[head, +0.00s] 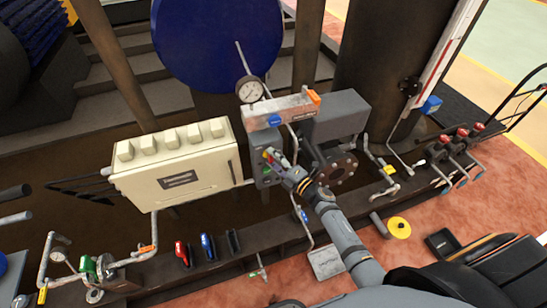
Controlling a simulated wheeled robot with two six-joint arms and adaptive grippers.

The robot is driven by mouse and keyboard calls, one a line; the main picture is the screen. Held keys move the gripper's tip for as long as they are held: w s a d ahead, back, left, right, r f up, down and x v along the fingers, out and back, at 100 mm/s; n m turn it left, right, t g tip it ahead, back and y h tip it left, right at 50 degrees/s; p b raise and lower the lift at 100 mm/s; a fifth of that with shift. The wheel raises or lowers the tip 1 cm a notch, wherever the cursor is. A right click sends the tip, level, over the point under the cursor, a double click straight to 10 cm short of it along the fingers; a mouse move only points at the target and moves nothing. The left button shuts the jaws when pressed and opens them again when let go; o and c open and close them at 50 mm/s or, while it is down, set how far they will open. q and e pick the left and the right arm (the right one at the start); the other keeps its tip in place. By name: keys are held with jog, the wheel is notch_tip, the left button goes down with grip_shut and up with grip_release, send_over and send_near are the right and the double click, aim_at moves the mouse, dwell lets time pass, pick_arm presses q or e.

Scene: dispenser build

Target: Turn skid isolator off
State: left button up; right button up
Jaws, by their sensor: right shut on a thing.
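A narrow grey control box (258,139) stands upright in the middle of the head view, to the right of the cream cabinet. Small red, yellow and green parts show on its front, and the skid isolator appears to be the red and yellow part (267,155) there. My right gripper (274,161) reaches up from the lower right to the front of this box. Its jaws are shut on the skid isolator, as far as I can tell. The fingers hide much of the handle, so its exact angle is unclear. My left gripper is not in view.
The cream cabinet (180,165) is left of the box. A pressure gauge (250,90) and a flanged pipe (338,170) are close by. Red, blue and black nozzles (208,246) stand in front. Red-topped valves (462,140) are at right. A yellow disc (399,227) lies on the floor.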

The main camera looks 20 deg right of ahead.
dwell(0.4)
jog(key=o, duration=1.2)
jog(key=shift+c, duration=0.2)
jog(key=v, duration=1.2)
